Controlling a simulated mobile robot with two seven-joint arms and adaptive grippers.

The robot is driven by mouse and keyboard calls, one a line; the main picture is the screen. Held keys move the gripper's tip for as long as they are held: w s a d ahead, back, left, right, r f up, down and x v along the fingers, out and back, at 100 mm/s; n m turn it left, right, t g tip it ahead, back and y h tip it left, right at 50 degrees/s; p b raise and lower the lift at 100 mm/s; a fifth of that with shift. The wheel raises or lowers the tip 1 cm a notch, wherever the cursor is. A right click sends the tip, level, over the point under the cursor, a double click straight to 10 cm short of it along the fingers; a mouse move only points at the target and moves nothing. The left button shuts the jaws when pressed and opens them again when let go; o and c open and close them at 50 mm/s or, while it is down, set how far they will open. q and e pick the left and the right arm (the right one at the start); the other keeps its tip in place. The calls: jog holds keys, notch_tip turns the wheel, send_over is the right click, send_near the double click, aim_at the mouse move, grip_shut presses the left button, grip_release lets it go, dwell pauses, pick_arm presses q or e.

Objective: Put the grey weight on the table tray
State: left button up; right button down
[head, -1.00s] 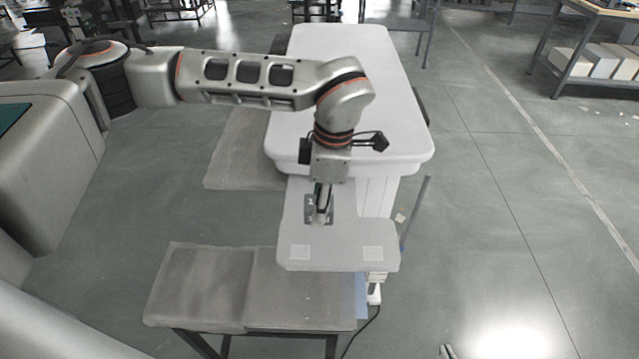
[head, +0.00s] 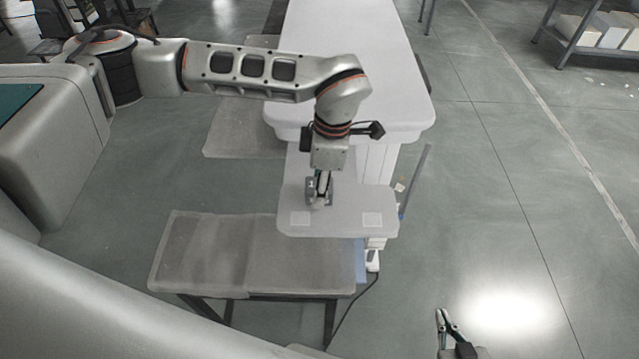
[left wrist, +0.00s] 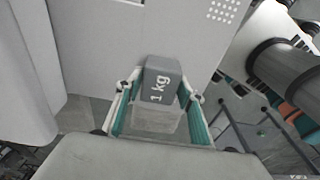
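The grey weight (left wrist: 161,83), a block marked "1 kg", is between the teal-padded fingers of my left gripper (left wrist: 164,92) in the left wrist view. In the head view my left gripper (head: 319,198) points down above the low white tray (head: 337,226), with parts of the grey weight (head: 311,187) showing beside its fingers. Whether the weight touches the tray is hidden. The tray bears two pale squares near its front edge. My right gripper (head: 444,316) is at the lower right, over the floor and away from the tray; its finger gap is unclear.
A long white table (head: 345,50) stands behind the tray. A low grey bench (head: 250,262) with dark legs is in front. A thin grey post (head: 415,180) rises at the tray's right. A shelf rack (head: 600,35) is far right. The floor at right is open.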

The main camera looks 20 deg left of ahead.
pick_arm(q)
jog(key=shift+o, duration=0.5)
jog(key=shift+r, duration=0.15)
notch_tip(320, 180, up, 12)
jog(key=d+b, duration=0.1)
jog(key=shift+w+d, duration=0.15)
dwell(0.4)
